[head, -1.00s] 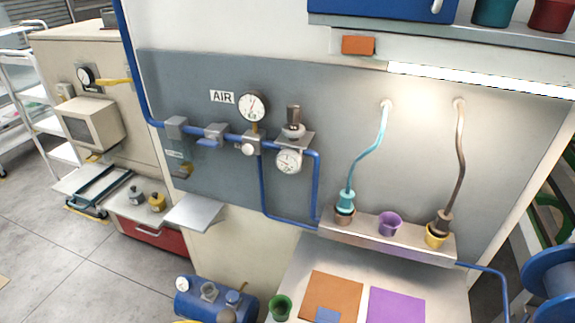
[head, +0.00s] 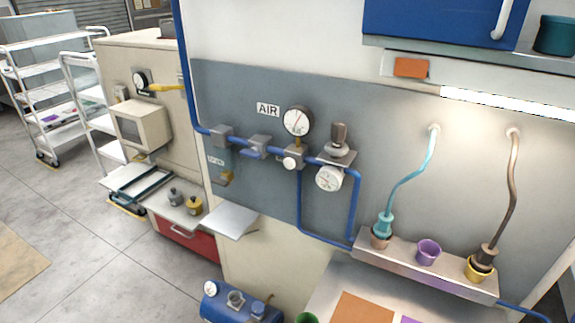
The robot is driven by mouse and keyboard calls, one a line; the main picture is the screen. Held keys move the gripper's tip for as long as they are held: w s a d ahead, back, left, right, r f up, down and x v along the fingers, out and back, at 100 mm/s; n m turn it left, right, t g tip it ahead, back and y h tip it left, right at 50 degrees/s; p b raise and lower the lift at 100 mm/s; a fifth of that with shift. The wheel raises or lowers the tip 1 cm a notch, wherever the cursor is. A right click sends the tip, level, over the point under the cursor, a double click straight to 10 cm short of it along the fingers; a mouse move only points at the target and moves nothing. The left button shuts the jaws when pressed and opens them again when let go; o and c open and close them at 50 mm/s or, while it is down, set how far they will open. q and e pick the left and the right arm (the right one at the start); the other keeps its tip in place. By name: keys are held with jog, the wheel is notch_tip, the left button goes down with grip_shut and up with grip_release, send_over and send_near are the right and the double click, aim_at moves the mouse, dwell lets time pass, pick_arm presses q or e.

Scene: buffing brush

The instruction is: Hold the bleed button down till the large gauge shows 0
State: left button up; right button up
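The large gauge (head: 298,121) has a white face and sits above the blue air pipe on the grey wall panel, right of the AIR sign (head: 267,109). Its needle is too small to read surely. A smaller gauge (head: 328,178) hangs below the regulator (head: 338,146). A round pale knob or button (head: 292,162) sits on the pipe block under the large gauge. A small yellowish fitting (head: 227,178) is on the panel's lower left beside a small label (head: 215,160). I cannot tell which part is the bleed button. Neither gripper is in view.
A small metal shelf (head: 231,221) juts from below the panel. A blue tank (head: 240,303) stands at the bottom. A ledge (head: 400,268) with cups and two hoses is at right. A cream cabinet (head: 128,80) and white carts (head: 55,100) stand left. The floor at left is clear.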

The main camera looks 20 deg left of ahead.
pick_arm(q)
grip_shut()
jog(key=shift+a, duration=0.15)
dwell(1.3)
